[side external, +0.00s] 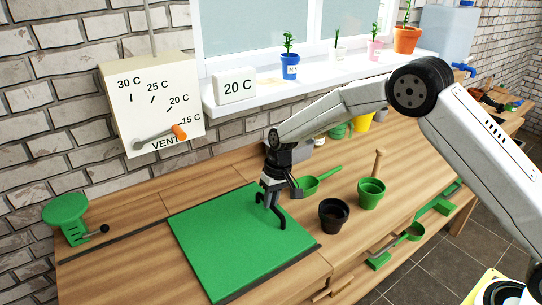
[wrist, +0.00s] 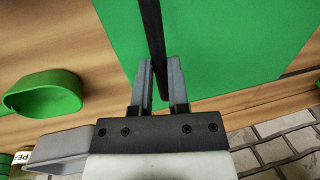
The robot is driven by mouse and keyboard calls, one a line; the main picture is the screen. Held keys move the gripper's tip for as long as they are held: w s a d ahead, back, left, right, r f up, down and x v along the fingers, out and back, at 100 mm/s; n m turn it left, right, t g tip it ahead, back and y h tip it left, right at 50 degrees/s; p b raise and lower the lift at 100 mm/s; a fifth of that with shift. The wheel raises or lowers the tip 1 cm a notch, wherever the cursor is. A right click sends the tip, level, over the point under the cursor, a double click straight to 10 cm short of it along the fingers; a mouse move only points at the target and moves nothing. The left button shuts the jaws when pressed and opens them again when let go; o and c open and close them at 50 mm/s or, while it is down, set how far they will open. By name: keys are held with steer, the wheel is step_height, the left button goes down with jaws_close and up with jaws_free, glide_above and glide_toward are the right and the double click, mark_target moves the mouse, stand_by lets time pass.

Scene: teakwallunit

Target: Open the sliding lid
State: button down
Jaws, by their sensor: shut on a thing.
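The lid (side external: 215,245) is a flat green panel lying in the wooden worktop, with a dark strip along its near edge. Its green surface also fills much of the wrist view (wrist: 220,45). A black bar-shaped handle (wrist: 151,28) stands over the green panel. My gripper (wrist: 159,82) is shut on the handle, with one grey finger on each side of it. In the side view my gripper (side external: 270,197) is low over the panel's right part. The handle's upper end is partly hidden by my gripper there.
A green scoop (side external: 322,182), a dark pot (side external: 334,217) and a green pot (side external: 370,194) stand right of the panel. A green round-topped device (side external: 66,210) is at the far left. A control box (side external: 150,105) hangs on the brick wall. Bare worktop lies left of the panel.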

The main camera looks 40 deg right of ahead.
steer(key=shift+a, duration=0.1)
stand_by(0.3)
steer(key=a, duration=2.6)
steer(key=shift+a, duration=0.2)
steer(key=c, duration=0.6)
jaws_free()
steer(key=shift+d+r, duration=0.25)
steer(key=shift+r, duration=1.05)
steer(key=shift+d+r, duration=0.3)
steer(key=shift+r, duration=0.95)
steer(key=shift+d+r, duration=0.25)
steer(key=shift+r, duration=1.05)
